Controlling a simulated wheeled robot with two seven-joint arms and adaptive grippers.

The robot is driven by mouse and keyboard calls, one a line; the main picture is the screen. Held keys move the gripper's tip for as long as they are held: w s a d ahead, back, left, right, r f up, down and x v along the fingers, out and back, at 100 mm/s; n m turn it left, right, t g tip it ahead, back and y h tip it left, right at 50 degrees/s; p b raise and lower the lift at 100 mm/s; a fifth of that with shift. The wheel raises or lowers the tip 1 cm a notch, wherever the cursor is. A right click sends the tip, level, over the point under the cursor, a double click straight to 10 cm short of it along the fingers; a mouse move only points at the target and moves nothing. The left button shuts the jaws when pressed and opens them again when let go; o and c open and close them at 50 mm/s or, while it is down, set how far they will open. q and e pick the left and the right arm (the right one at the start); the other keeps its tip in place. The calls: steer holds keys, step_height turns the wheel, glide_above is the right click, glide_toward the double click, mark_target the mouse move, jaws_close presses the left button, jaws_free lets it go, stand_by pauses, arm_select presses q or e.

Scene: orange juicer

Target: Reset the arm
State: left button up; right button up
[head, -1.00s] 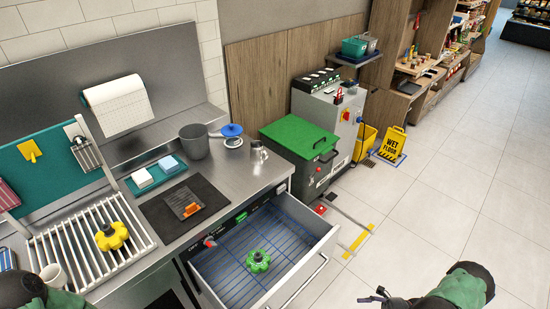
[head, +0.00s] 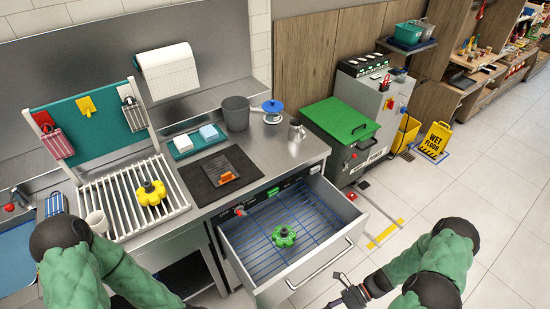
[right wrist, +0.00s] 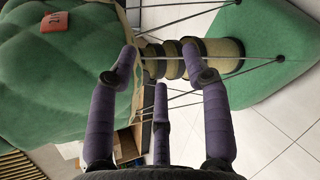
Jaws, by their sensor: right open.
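My right arm comes in at the lower right of the head view, bent, with its gripper (head: 352,296) over the floor to the right of the open drawer. In the right wrist view the purple fingers of my right gripper (right wrist: 160,95) stand apart with nothing held between them. Behind them are green-covered parts of my own body and white floor tiles. My left arm shows at the lower left of the head view, in front of the counter; its gripper is out of the frame.
The drawer (head: 340,250) is pulled out and holds a green knob-shaped part (head: 284,236). A yellow one (head: 151,192) sits on the white slatted rack (head: 118,212). A grey bin (head: 348,140) with a green lid stands beyond the counter.

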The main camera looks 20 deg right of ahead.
steer(key=w+a+n+t+h, duration=0.25)
steer(key=a+n+h, duration=0.9)
steer(key=n, duration=1.05)
steer(key=w+a+f+n+y+b, duration=0.1)
steer(key=w+a+f+y+b, duration=0.1)
steer(key=f+b, duration=0.6)
steer(key=shift+w+a+f+b, duration=0.15)
steer(key=shift+w+a+b, duration=0.15)
steer(key=shift+a+b, duration=0.65)
steer(key=shift+s+d, duration=0.1)
steer(key=shift+d, duration=0.1)
